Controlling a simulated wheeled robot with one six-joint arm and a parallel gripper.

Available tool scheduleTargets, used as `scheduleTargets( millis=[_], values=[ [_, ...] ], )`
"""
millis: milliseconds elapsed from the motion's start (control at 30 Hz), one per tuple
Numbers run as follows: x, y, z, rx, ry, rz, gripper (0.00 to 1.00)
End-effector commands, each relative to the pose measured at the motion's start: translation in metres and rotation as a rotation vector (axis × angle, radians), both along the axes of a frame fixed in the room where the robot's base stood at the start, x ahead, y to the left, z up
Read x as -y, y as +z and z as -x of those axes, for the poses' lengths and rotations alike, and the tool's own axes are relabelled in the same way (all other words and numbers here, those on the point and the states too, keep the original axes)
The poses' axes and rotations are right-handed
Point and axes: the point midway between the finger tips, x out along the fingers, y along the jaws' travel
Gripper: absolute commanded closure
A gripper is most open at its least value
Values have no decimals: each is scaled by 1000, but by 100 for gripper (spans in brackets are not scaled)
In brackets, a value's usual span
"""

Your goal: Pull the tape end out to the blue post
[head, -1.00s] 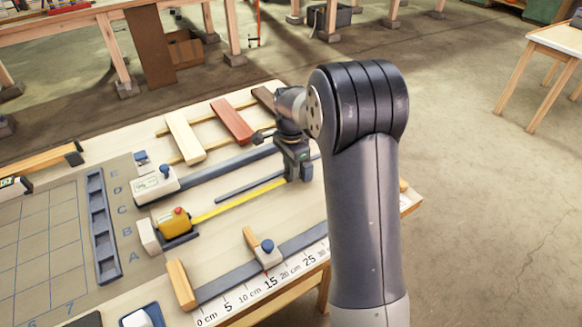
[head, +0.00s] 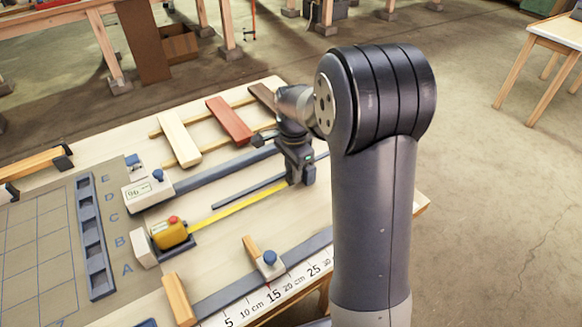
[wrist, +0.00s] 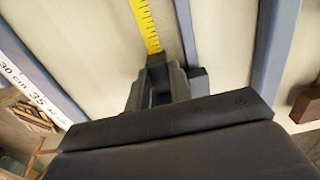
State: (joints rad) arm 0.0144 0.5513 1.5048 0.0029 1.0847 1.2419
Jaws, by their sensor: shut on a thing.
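The yellow tape measure case (head: 169,235) with a red button sits in a dark holder on the bench. Its yellow tape (head: 243,207) runs out to the right, straight, to my gripper (head: 299,182). My gripper is shut on the tape end, low over the bench. In the wrist view the yellow tape (wrist: 146,25) runs up and away from my gripper's fingers (wrist: 172,75). The fingers hide the tape end. I cannot make out a blue post in either view; my arm covers the right part of the bench.
A dark strip (head: 235,190) lies behind the tape. A grey rail with a white gauge block (head: 148,193) lies farther back, with wooden slats (head: 229,121) beyond. In front are a ruler scale (head: 290,285) and a slider block with a blue knob (head: 267,262).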

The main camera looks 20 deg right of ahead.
Motion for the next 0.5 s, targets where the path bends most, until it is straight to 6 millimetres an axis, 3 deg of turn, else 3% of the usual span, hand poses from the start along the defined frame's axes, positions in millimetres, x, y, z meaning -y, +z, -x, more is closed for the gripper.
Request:
scheduleTargets(
  millis=[100, 133, 367, 500],
  values=[
    [3, 1, -1, 2, 0, 6, 100],
    [3, 1, -1, 2, 0, 6, 77],
    [2, 0, 0, 0, 0, 4, 58],
    [2, 0, 0, 0, 0, 3, 56]
  ],
)
